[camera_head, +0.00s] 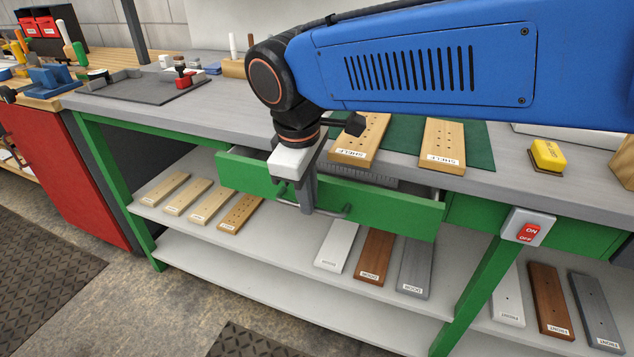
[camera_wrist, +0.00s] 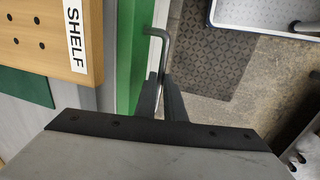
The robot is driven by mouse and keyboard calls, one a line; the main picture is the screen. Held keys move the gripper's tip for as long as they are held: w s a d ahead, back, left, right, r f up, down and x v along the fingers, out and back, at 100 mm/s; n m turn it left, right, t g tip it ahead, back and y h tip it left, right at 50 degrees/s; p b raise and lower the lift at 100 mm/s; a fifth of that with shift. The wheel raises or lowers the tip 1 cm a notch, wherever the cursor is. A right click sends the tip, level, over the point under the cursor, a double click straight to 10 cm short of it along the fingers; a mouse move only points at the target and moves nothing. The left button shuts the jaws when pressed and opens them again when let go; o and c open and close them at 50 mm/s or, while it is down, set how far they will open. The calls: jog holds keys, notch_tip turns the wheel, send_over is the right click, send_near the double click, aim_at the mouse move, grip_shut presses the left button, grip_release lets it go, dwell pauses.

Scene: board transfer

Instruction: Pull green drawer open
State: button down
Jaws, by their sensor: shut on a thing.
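The green drawer (camera_head: 392,210) under the grey workbench top stands partly open, with a strip of its inside showing behind the front panel. Its grey bar handle (camera_head: 338,213) runs along the front. My gripper (camera_head: 304,203) points down at the drawer front and is shut on the handle near the handle's left part. In the wrist view my gripper's two dark fingers (camera_wrist: 162,98) close around the handle (camera_wrist: 165,38), whose bent end sticks out beyond them. The green drawer front (camera_wrist: 137,60) lies just left of the fingers there.
Wooden boards marked SHELF (camera_head: 443,143) lie on a green mat (camera_head: 480,150) above the drawer. A yellow block (camera_head: 547,155) and an ON/OFF switch (camera_head: 527,228) are to the right. Boards lie on the lower shelf (camera_head: 285,265). The floor (camera_head: 180,310) in front is mostly clear.

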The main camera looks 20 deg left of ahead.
jog(key=s+a, duration=0.1)
jog(key=s, duration=1.9)
jog(key=shift+a, duration=0.3)
jog(key=c, duration=2.1)
grip_release()
jog(key=shift+r, duration=0.1)
jog(key=s+r, duration=0.1)
jog(key=r, duration=0.4)
jog(key=s+r, duration=0.1)
jog(key=r, duration=0.5)
jog(key=s+r, duration=0.1)
jog(key=r, duration=0.5)
jog(key=shift+a, duration=0.1)
